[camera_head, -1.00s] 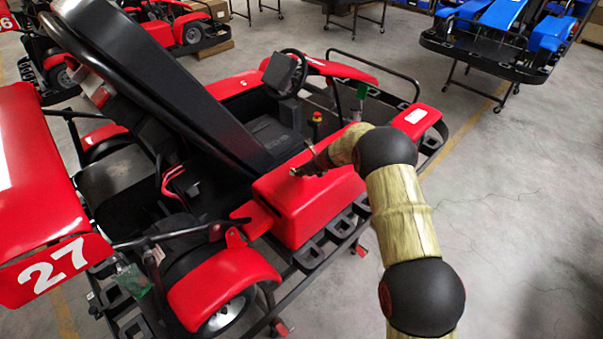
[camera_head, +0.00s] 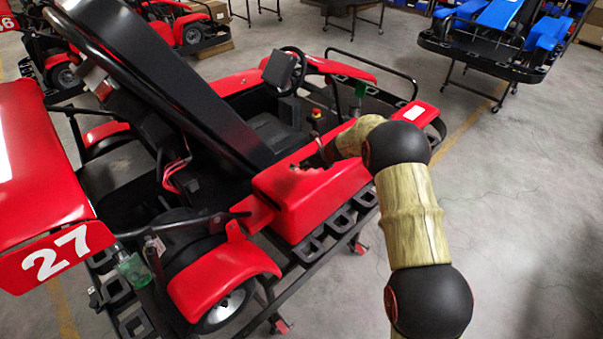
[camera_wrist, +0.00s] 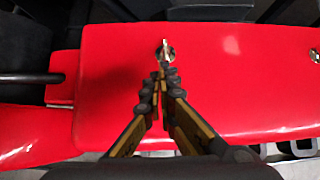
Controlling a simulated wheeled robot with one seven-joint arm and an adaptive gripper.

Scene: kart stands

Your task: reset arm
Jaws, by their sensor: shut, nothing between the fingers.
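My gripper (camera_head: 298,167) is over the red side pod (camera_head: 312,201) of a red and black kart in the head view. The wrist view shows my gripper (camera_wrist: 163,74) with its fingertips together and nothing held. The side pod (camera_wrist: 235,75) fills much of the wrist view below the fingers. A small silver fastener (camera_wrist: 165,52) shows on it just beyond the fingertips. I cannot tell whether the fingertips touch the pod. My arm reaches in from the lower right.
The kart's black seat (camera_head: 160,75) rises left of my gripper, with the steering wheel (camera_head: 293,68) behind. A blue kart (camera_head: 497,35) stands at the back right. The grey floor (camera_head: 520,190) at the right is clear.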

